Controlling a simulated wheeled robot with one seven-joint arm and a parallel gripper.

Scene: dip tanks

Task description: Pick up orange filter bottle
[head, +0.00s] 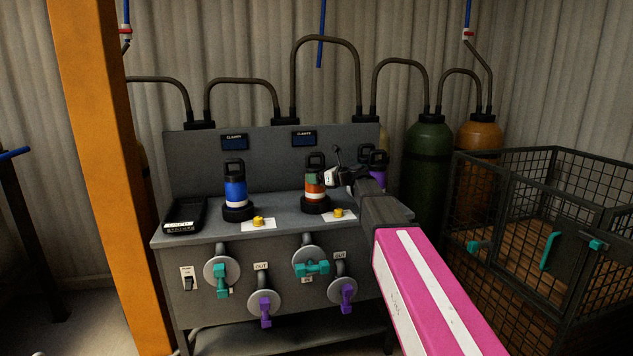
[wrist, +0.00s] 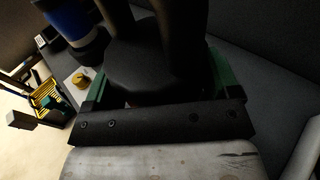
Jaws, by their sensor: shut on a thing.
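The orange filter bottle (head: 314,188) stands upright in a black round base on the grey bench, with a black looped handle on top and a white band. My gripper (head: 327,177) reaches it from the right at its upper part and is shut on it. In the wrist view the bottle's dark top (wrist: 150,65) fills the space between the green fingers of my gripper (wrist: 155,95). The bottle's orange body is mostly hidden there.
A blue bottle (head: 235,187) stands in a base to the left, and a purple one (head: 377,175) is partly behind my arm. A black tray (head: 184,215) lies at the bench's left end. Yellow knobs (head: 258,222) sit in front. A wire cage (head: 540,240) stands right.

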